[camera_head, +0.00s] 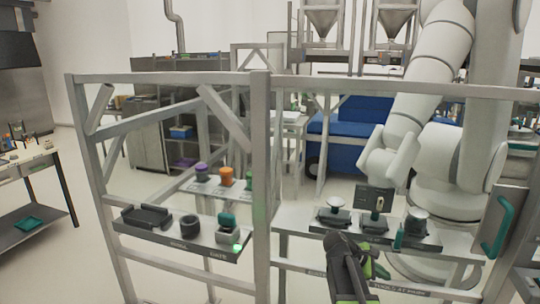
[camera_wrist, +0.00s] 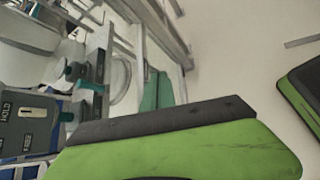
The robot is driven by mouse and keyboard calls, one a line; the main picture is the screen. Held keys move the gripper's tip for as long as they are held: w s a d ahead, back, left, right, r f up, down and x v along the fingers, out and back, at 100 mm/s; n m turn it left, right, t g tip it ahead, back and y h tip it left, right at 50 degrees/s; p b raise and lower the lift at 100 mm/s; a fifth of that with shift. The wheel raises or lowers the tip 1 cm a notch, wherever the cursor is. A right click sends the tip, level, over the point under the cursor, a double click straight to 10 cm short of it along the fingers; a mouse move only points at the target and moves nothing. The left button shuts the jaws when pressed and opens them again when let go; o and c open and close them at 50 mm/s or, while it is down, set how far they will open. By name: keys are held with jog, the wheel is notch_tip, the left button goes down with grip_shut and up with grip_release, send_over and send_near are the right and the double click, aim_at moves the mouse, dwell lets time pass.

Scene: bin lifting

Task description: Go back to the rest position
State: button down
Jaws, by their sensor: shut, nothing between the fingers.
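My gripper (camera_head: 345,245) is black and green and shows at the lower middle of the head view, in front of the frame's lower rail. It is shut and holds nothing. In the wrist view, a large green and black finger part (camera_wrist: 170,140) fills the lower middle. No bin is in my gripper.
A grey metal frame (camera_head: 262,150) stands close ahead. Its left shelf (camera_head: 180,245) carries dark parts and a teal-topped part (camera_head: 227,222). Its right shelf (camera_head: 300,222) carries several fixtures. A large white robot arm (camera_head: 415,80) stands behind at right. A side table (camera_head: 30,165) is at left.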

jog(key=s+a+f+m+y, duration=0.2)
jog(key=s+a+m+y, duration=0.1)
jog(key=a, duration=0.4)
jog(key=s+a+f+m+y, duration=0.2)
jog(key=s+a+m+y, duration=0.1)
jog(key=s+a+m, duration=0.2)
jog(key=s+a+f+m+g+y, duration=0.1)
jog(key=s+a+f+m+y, duration=0.2)
jog(key=a, duration=0.6)
jog(key=s+m+y, duration=0.1)
jog(key=m, duration=0.1)
jog(key=shift+a+m+p, duration=0.3)
jog(key=shift+a+p, duration=0.05)
jog(key=shift+p, duration=0.05)
